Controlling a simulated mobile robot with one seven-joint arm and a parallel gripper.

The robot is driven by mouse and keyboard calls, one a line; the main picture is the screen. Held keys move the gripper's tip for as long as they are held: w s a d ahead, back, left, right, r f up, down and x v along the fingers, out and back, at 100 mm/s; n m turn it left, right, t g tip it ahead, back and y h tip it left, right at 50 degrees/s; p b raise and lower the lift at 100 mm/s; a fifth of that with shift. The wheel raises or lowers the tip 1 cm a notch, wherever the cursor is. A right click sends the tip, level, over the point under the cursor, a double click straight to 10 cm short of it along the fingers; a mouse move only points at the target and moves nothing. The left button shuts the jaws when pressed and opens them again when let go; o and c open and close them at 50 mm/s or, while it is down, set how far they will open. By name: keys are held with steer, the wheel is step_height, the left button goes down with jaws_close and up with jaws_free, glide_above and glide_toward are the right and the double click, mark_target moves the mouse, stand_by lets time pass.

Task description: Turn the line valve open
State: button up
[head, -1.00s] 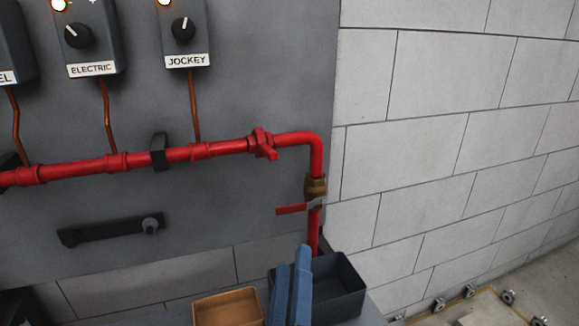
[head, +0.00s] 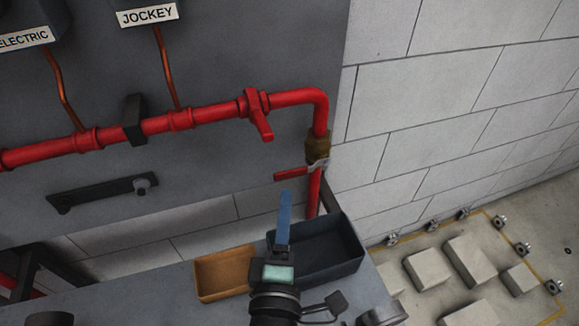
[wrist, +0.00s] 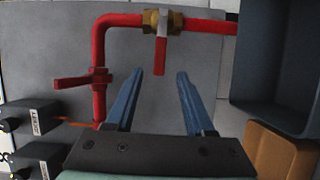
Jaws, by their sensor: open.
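A brass valve (head: 318,145) sits on the red pipe (head: 315,192) where it drops down at the right. Its red lever (head: 292,174) sticks out to the left, across the pipe. In the wrist view the brass valve (wrist: 163,21) is at the top, with its lever (wrist: 160,56) pointing between my fingertips. My gripper (wrist: 160,75) is open and empty, with one blue finger on either side of the lever's line. Contact cannot be told. In the head view my gripper (head: 284,196) is below the lever, its fingers overlapping.
Another red valve (head: 257,113) with a red handle is on the horizontal pipe; the wrist view shows it at left (wrist: 85,80). A dark bin (head: 340,262) and an orange bin (head: 223,272) stand on the bench below. A block wall (head: 440,100) is at right.

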mark_target(289, 176)
steer(key=w, duration=0.9)
steer(key=shift+d+p, duration=0.3)
steer(key=shift+d, duration=0.05)
jaws_close()
stand_by(0.9)
